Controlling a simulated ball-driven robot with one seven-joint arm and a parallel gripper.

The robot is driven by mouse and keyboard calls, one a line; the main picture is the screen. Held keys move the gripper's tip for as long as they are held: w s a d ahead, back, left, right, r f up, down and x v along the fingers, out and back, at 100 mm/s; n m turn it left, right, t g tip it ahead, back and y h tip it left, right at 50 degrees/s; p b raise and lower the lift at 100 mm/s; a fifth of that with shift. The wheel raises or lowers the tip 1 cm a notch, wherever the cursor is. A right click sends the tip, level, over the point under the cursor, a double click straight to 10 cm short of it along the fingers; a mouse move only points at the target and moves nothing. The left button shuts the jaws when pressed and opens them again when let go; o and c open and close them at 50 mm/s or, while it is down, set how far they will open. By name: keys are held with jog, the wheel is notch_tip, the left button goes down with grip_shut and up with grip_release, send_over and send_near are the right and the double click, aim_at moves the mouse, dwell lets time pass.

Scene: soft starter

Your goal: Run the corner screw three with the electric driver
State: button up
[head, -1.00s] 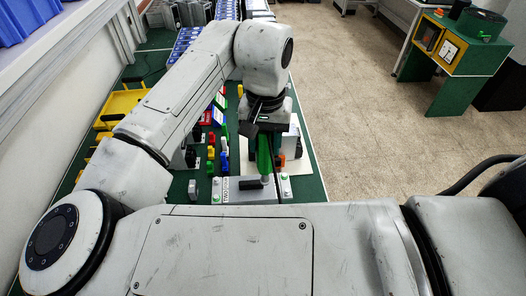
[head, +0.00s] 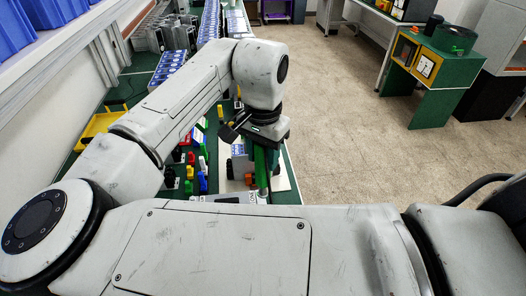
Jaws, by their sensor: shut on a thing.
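My gripper (head: 265,143) hangs over the green bench and is shut on the green electric driver (head: 260,163). The driver points down, its lower end near a grey plate (head: 222,198) at the bench's near side. My own arm cuts off most of this plate. I cannot make out corner screw three or whether the driver's tip touches anything.
Small red, yellow, blue and green parts (head: 202,165) stand just left of the driver. A yellow bin (head: 97,128) sits farther left. Blue-topped units (head: 168,72) line the bench's back. Open floor (head: 340,120) lies to the right, before a green-and-yellow cabinet (head: 425,60).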

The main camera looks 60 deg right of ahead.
aim_at(263, 176)
jog(key=shift+f+b, duration=1.2)
jog(key=shift+f, duration=1.5)
jog(key=shift+f, duration=0.7)
jog(key=shift+f+p, duration=0.3)
dwell(1.0)
jog(key=shift+r+p, duration=0.15)
jog(key=shift+p, duration=0.15)
dwell(0.5)
jog(key=shift+r+p, duration=1.05)
jog(key=shift+r, duration=1.45)
